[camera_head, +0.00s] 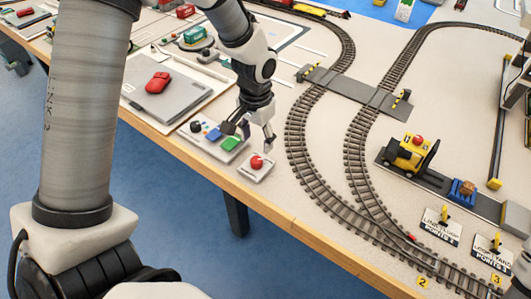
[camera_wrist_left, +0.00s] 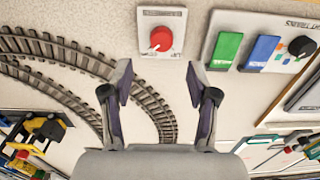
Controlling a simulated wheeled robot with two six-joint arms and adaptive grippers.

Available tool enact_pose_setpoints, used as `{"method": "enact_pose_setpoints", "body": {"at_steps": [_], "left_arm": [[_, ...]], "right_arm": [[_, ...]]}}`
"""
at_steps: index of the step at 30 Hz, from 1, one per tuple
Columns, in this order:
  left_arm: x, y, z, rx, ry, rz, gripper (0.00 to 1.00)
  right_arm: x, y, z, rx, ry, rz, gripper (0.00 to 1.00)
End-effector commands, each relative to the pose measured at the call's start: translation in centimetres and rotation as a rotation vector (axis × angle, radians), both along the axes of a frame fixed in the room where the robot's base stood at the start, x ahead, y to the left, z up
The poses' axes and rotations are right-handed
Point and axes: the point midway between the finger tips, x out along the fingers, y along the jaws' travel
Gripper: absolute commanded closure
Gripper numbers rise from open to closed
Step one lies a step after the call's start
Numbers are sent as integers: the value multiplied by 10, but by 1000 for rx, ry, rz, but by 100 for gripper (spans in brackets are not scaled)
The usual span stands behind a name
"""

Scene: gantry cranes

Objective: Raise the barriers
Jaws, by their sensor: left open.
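A red knob (camera_head: 256,162) sits on a small white plate (camera_head: 255,174) near the table's front edge. The red knob also shows in the left wrist view (camera_wrist_left: 161,38), ahead of the fingers. My left gripper (camera_head: 251,133) is open and empty above the table, just behind the knob and right of the green button. Its spread fingers show in the left wrist view (camera_wrist_left: 160,85), apart from the knob. The grey level crossing (camera_head: 352,90) spans both tracks. Yellow-and-black striped barriers stand at its left end (camera_head: 305,72) and right end (camera_head: 402,98); their exact angle is too small to tell.

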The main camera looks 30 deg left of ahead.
Motion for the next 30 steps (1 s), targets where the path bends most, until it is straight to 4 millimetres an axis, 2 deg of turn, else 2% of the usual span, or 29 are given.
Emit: {"method": "enact_pose_setpoints", "body": {"at_steps": [10,14,20,22,25,26,30], "left_arm": [[-1,0,-63,-1,3,-1,41],[-1,0,-73,-2,1,0,41],[-1,0,-74,-2,0,0,41],[-1,0,-74,-2,0,0,59],[-1,0,-74,-2,0,0,94],[-1,0,-74,-2,0,0,100],[-1,0,-74,-2,0,0,100]], "right_arm": [[-1,0,-5,0,1,0,100],[0,0,-5,0,1,0,100],[0,0,-5,0,1,0,100],[0,0,-5,0,1,0,100],[0,0,-5,0,1,0,100],[0,0,-5,0,1,0,100],[0,0,-5,0,1,0,100]]}}
